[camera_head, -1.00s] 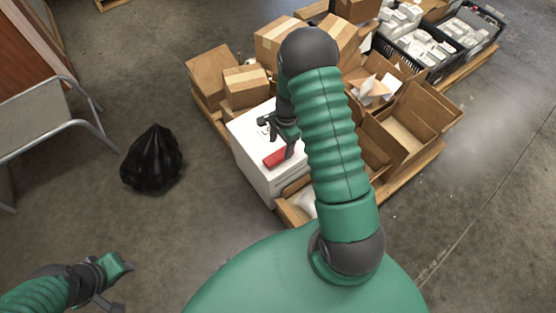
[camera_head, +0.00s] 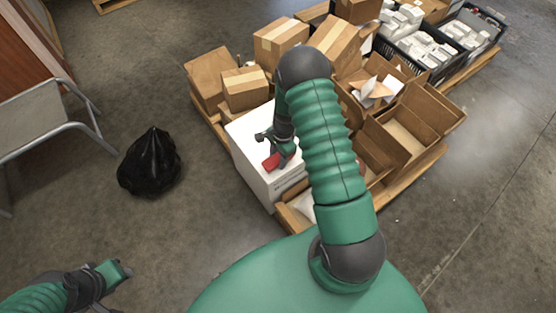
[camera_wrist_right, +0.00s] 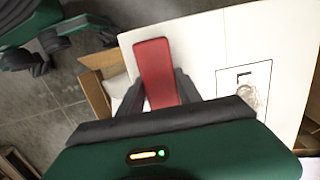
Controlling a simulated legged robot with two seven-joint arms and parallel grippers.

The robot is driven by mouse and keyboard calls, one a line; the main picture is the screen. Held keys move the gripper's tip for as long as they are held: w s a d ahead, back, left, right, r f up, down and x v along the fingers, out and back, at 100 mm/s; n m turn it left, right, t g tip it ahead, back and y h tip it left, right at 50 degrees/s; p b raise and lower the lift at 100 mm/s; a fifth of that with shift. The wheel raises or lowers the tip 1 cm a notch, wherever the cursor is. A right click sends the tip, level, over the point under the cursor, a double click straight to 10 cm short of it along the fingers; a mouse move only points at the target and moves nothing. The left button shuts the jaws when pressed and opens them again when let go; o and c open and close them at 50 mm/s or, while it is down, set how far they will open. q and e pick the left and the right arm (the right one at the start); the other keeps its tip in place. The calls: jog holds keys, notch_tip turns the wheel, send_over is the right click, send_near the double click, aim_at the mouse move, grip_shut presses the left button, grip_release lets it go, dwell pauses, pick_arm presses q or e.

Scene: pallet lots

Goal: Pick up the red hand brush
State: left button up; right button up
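The red hand brush (camera_head: 271,162) lies on top of the white box (camera_head: 252,167), partly hidden by my right gripper (camera_head: 275,146) in the head view. In the right wrist view, the brush (camera_wrist_right: 154,70) runs up between the two dark fingers of my right gripper (camera_wrist_right: 158,84). One finger is on each side, close to its edges. The fingers look open; whether they touch the brush is hard to tell. My left gripper (camera_head: 112,288) is low at the left of the head view, far from the brush, and looks open and empty.
Closed cardboard boxes (camera_head: 245,88) stand behind the white box on the wooden pallet (camera_head: 212,122). Open cartons (camera_head: 418,115) lie to its right. A black bag (camera_head: 150,163) and a metal-framed stand (camera_head: 45,135) are on the left. Floor between bag and pallet is clear.

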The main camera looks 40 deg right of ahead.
aim_at(278, 161)
grip_shut()
jog(key=shift+r+p, duration=0.3)
jog(key=shift+r, duration=0.3)
jog(key=r, duration=0.1)
jog(key=s+r+p, duration=0.1)
jog(key=shift+a+r, duration=0.25)
jog(key=shift+r, duration=0.05)
jog(key=s+a+r+p, duration=0.1)
jog(key=s+a, duration=0.6)
jog(key=s, duration=0.5)
jog(key=shift+s+a, duration=0.35)
jog(key=shift+s, duration=0.05)
jog(key=shift+r, duration=0.1)
